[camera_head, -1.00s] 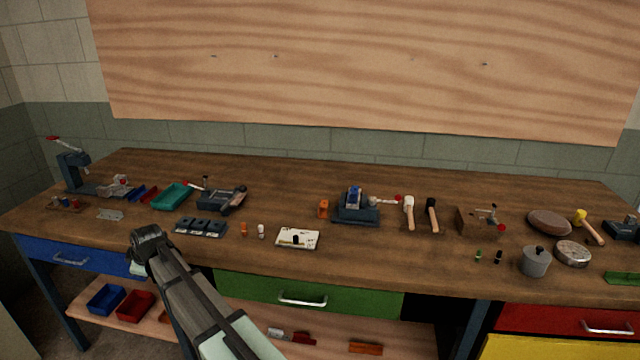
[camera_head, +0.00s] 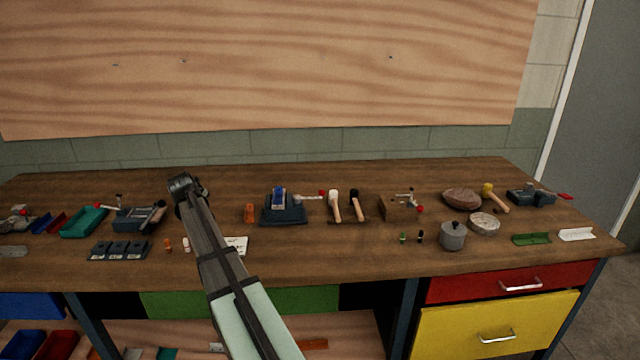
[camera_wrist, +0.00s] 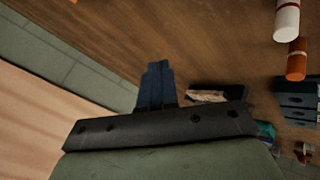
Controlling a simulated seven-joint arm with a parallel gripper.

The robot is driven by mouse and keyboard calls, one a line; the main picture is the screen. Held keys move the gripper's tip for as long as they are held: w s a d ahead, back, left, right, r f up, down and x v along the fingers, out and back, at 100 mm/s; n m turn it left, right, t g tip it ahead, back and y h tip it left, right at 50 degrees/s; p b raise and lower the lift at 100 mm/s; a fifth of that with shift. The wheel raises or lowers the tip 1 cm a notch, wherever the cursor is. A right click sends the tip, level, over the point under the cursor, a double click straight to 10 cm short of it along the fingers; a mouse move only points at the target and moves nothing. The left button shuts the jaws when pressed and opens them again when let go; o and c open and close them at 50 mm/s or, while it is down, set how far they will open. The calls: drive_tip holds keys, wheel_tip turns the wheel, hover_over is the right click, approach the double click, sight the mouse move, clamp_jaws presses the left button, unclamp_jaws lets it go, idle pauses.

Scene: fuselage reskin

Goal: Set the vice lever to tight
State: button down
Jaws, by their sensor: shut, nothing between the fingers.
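A dark blue vice-like device (camera_head: 285,212) stands near the middle of the bench in the head view, with a blue block (camera_head: 279,195) in its top. Its pale lever (camera_head: 308,197) with a red knob points right, roughly level. Another blue-grey clamping device (camera_head: 135,219) stands to the left, and a dark blue one with a red-ended lever (camera_head: 531,197) is at the far right. I cannot tell the lever settings. My gripper (camera_head: 182,184) is above the bench, left of the middle device and apart from it. Its fingers (camera_wrist: 155,85) are shut and empty in the wrist view.
Two mallets (camera_head: 345,206) stand just right of the middle lever. An orange block (camera_head: 250,212) sits left of the device. A wooden block with a clamp (camera_head: 398,206) is farther right. My arm hides part of a white card (camera_head: 238,244).

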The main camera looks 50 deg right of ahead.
drive_tip(key=s+d+r+m+g+h, duration=0.1)
drive_tip(key=s+d, duration=0.3)
drive_tip(key=d, duration=0.4)
drive_tip(key=s+d+r+m+g+h, duration=0.1)
drive_tip(key=s+d+r+m, duration=0.1)
drive_tip(key=d, duration=0.7)
drive_tip(key=s+d+r+m+g+h, duration=0.1)
drive_tip(key=s+d+m, duration=0.3)
drive_tip(key=d, duration=0.5)
drive_tip(key=shift+s+d+r, duration=0.1)
drive_tip(key=shift+s+r, duration=0.25)
drive_tip(key=shift+s, duration=0.25)
drive_tip(key=shift+s+d+r, duration=0.1)
drive_tip(key=shift+s+r, duration=0.2)
drive_tip(key=shift+s, duration=0.3)
drive_tip(key=s+d+r+m+g+y, duration=0.1)
drive_tip(key=s+d+r+m+y, duration=0.3)
drive_tip(key=s+d, duration=0.5)
wheel_tip(320, 180, up, 4)
drive_tip(key=shift+s+d+f+m+y, duration=0.2)
drive_tip(key=shift+d+m+y, duration=0.3)
drive_tip(key=shift+m, duration=0.6)
drive_tip(key=shift+d, duration=0.1)
wheel_tip(320, 180, down, 10)
drive_tip(key=shift+s+f, duration=0.15)
drive_tip(key=shift+f, duration=0.1)
